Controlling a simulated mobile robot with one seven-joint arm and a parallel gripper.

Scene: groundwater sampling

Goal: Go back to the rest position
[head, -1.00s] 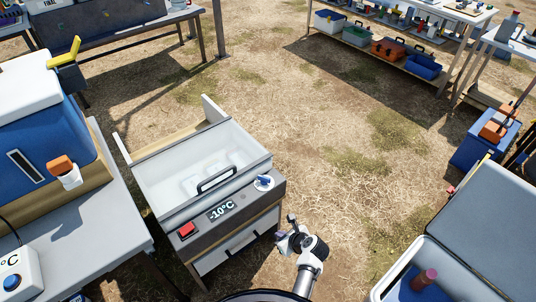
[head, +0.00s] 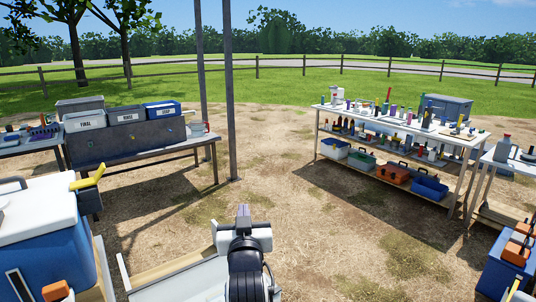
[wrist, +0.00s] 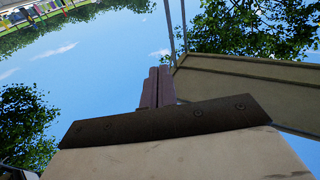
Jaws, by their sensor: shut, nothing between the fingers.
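My gripper (wrist: 158,86) shows in the wrist view with its two dark fingers together and nothing between them. Sky, treetops and a tan panel lie behind it there. In the head view my arm stands raised at the bottom middle, in front of the white open-topped unit (head: 185,283).
A blue cooler with a white lid (head: 38,215) stands at the left. A table with labelled bins (head: 128,115) is at back left. A shelf table with bottles and crates (head: 400,130) is at back right. Open dry ground lies between them.

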